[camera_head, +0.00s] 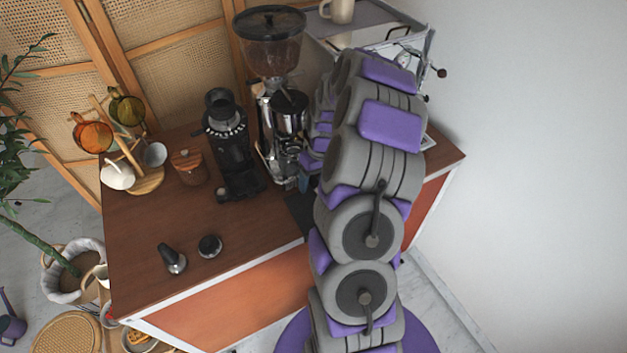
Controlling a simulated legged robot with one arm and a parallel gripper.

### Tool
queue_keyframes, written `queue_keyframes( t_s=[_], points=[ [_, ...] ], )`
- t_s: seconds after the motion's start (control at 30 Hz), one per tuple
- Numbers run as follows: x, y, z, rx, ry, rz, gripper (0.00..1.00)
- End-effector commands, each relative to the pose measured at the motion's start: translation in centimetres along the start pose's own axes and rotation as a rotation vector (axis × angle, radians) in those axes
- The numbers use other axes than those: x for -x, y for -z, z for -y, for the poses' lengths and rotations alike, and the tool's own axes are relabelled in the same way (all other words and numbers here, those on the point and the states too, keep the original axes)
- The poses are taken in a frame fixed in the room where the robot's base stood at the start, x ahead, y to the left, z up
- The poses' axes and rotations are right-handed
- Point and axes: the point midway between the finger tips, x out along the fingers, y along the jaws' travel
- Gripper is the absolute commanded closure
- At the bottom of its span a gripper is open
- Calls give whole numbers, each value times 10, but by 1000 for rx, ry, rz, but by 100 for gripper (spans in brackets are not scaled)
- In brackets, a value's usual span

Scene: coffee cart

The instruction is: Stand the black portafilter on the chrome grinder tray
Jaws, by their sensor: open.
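The chrome grinder (266,110) with its smoky bean hopper (270,45) stands toward the back of the wooden cart top. Its low tray area is partly hidden by my arm and hard to make out. My gripper's jaws cannot be made out behind my own arm, which rises through the middle right. Small grey and purple arm parts show just right of the grinder.
A black grinder (233,150) and a lidded wooden jar (188,166) stand left of the chrome grinder. A cup rack (143,180) is at the left. A tamper (172,259) and a round black tool (209,246) lie near the front. The front-left cart top (130,235) has free room.

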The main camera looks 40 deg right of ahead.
Motion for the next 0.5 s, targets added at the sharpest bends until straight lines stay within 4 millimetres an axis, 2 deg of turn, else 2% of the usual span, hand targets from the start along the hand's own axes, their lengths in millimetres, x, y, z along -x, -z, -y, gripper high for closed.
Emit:
queue_keyframes(
  t_s=[0.17, 0.27, 0.5],
  points=[
    [3, 0, 0, 0, -1, -2, 37],
    [12, 1, 0, 0, -2, -4, 37],
    [61, 2, -2, 1, -2, -9, 37]
  ],
)
